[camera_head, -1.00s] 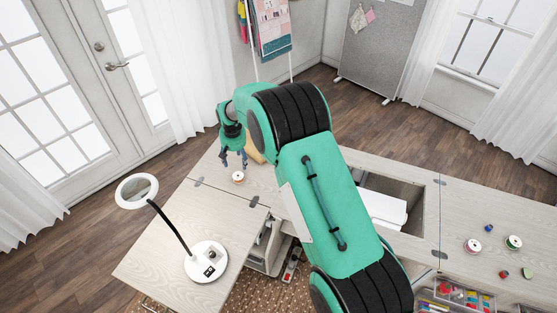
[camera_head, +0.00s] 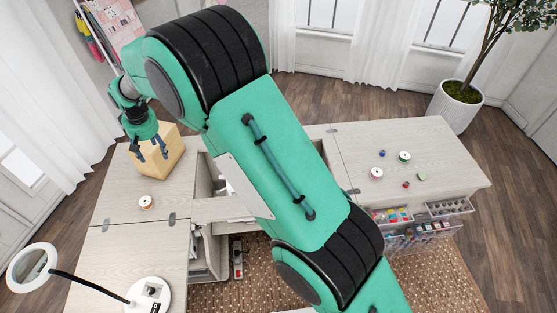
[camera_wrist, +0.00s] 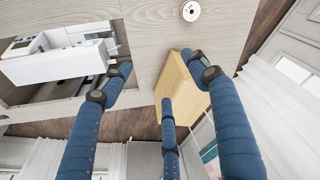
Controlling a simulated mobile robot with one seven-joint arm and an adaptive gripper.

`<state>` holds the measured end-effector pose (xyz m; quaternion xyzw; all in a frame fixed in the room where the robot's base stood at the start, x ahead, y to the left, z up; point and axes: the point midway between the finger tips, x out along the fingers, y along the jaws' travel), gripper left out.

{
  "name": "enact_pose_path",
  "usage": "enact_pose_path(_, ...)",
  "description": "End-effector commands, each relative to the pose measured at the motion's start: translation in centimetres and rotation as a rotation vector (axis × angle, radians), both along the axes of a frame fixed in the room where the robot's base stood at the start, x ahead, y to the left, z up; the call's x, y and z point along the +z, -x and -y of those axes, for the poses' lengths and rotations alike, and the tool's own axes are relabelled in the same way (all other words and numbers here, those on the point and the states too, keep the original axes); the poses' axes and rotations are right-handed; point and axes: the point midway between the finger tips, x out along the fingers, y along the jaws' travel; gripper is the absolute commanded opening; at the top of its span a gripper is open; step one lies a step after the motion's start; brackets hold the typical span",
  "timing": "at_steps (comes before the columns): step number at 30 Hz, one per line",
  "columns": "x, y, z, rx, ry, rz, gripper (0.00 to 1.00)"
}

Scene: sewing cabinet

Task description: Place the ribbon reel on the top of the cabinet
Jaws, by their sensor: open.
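A small ribbon reel (camera_head: 146,202), pale with a reddish-brown middle, lies flat on the left part of the light wood cabinet top (camera_head: 118,190). In the wrist view the reel (camera_wrist: 191,11) shows at the top edge, beyond the fingertips. My gripper (camera_head: 149,152) is above the cabinet top, past the reel and apart from it. I cannot tell which reel the task names.
A wooden box (camera_head: 160,162) stands close to my gripper. A sewing machine (camera_wrist: 80,36) sits in the cabinet's opening. A magnifier lamp (camera_head: 150,293) stands at front left. Clear drawers (camera_head: 392,215) hang at front right.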

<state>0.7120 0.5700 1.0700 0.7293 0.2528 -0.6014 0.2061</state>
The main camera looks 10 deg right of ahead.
Motion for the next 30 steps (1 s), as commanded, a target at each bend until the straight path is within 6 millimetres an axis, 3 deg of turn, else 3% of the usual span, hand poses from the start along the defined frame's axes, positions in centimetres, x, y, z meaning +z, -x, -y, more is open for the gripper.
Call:
enact_pose_path(3, 4.1, -0.4, 3.9, -0.036, -0.011, 0.014, 0.60)
enact_pose_path(14, 14.0, 0.6, 15.2, -0.135, -0.036, 0.051, 0.60)
enact_pose_path(21, 19.4, 2.9, 22.6, -0.202, -0.051, 0.079, 0.60)
enact_pose_path(30, 24.6, 7.3, 31.4, -0.284, -0.065, 0.112, 0.60)
